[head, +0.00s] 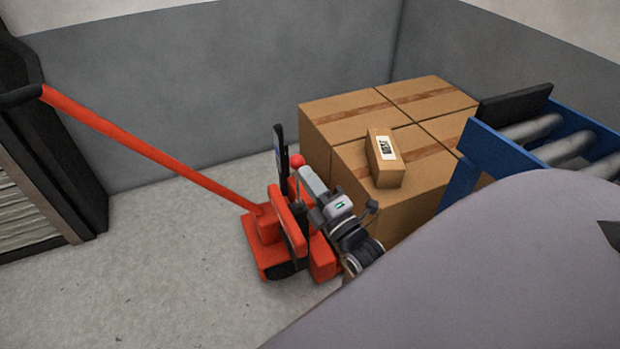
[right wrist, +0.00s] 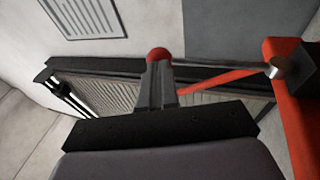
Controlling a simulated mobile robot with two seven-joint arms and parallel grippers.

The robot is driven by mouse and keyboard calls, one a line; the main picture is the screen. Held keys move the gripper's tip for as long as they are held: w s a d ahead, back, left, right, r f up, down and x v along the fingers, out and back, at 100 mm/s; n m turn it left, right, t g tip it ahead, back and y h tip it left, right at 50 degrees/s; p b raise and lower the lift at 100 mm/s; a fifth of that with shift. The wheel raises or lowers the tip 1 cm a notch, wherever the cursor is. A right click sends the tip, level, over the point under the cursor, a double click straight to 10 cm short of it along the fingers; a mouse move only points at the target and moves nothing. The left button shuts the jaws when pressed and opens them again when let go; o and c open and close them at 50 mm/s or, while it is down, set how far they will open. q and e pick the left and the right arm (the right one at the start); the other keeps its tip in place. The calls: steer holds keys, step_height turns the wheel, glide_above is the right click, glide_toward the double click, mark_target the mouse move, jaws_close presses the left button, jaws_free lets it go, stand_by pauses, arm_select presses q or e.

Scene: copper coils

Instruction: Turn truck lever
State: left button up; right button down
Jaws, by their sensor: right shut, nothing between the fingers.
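The red pallet truck (head: 268,235) stands on the floor with its long red handle (head: 150,150) slanting up to the left. Its lever ends in a red ball knob (head: 297,160); the knob (right wrist: 158,54) also shows in the right wrist view, with a metal rod (right wrist: 225,65) running right from it towards a red part. My right gripper (head: 303,175) is at the knob, its fingers (right wrist: 160,70) shut with nothing between them. The knob shows just beyond the fingertips; I cannot tell whether they touch. My left gripper is not in view.
Several cardboard boxes (head: 345,120) stand right behind the truck, with a small labelled box (head: 383,160) on top. A blue roller conveyor (head: 500,150) is at the right. A dark-framed slatted unit (head: 50,140) stands at the left. The floor left of the truck is clear.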

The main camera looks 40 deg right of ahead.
mark_target(301, 163)
steer(key=w+g+p, duration=0.1)
steer(key=p, duration=0.1)
steer(key=w+g+p, duration=0.1)
steer(key=p, duration=0.1)
steer(key=w+r+g+p, duration=0.1)
steer(key=p, duration=0.2)
steer(key=shift+w+d+r+m, duration=0.1)
steer(key=shift+w+d+m, duration=0.15)
steer(key=shift+d+m, duration=0.15)
steer(key=shift+w, duration=0.3)
steer(key=shift+w+d+f, duration=0.15)
steer(key=shift+w, duration=0.35)
steer(key=shift+w+d+f, duration=0.15)
steer(key=shift+w, duration=0.3)
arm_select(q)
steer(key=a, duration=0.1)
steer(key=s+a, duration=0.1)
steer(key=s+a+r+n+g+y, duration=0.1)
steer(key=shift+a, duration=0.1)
arm_select(e)
steer(key=shift+w+d, duration=0.1)
steer(key=shift+w, duration=0.1)
steer(key=shift+w+r, duration=0.1)
steer(key=shift+r, duration=0.1)
